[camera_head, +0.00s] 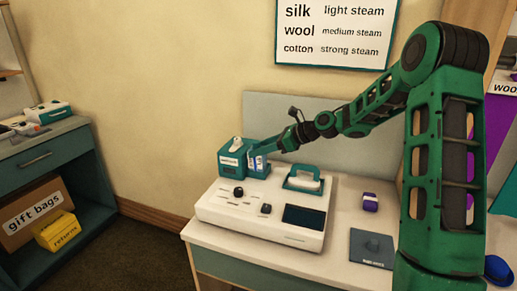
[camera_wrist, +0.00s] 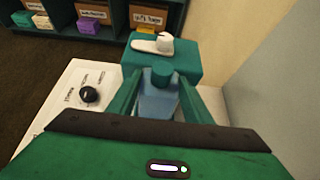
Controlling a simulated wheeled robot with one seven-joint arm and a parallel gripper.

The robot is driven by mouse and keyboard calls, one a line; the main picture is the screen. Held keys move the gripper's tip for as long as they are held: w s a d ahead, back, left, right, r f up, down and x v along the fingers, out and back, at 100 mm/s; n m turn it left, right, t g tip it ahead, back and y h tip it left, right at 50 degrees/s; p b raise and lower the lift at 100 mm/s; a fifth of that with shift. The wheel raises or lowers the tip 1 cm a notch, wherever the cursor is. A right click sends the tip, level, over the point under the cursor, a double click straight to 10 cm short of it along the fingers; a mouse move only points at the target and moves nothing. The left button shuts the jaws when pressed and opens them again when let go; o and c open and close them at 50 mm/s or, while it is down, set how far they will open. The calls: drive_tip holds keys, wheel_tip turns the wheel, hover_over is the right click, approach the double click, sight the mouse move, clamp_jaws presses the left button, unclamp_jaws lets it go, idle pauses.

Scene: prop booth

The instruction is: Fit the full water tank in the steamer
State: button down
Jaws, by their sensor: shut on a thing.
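The steamer (camera_head: 262,232) is a white console on the table, with a black knob, a smaller knob and a dark panel; its knob side also shows in the wrist view (camera_wrist: 72,112). The water tank (camera_wrist: 158,104) is translucent blue with a teal cap. My gripper (camera_wrist: 155,95) is shut on it, one teal finger on each side. In the head view the tank (camera_head: 259,163) is at the steamer's back left edge, beside a teal box (camera_head: 231,163) with a white top piece. The tank's lower end is hidden, so I cannot tell whether it is seated.
A teal-handled iron-like piece (camera_head: 303,183) rests on the steamer's back right. A small purple-and-white item (camera_head: 370,202) and a dark grey pad (camera_head: 371,248) lie to the right. A grey panel (camera_head: 335,135) and wall stand close behind. A shelf unit (camera_head: 48,160) is at left.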

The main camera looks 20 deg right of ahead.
drive_tip(key=shift+a, duration=0.65)
drive_tip(key=c, duration=0.8)
unclamp_jaws()
drive_tip(key=shift+c, duration=0.2)
drive_tip(key=shift+d, duration=0.2)
drive_tip(key=shift+w+d, duration=0.1)
drive_tip(key=shift+d, duration=0.1)
drive_tip(key=shift+f, duration=0.15)
drive_tip(key=shift+d, duration=0.1)
drive_tip(key=v, duration=1)
drive_tip(key=shift+d, duration=0.25)
drive_tip(key=shift+s, duration=0.2)
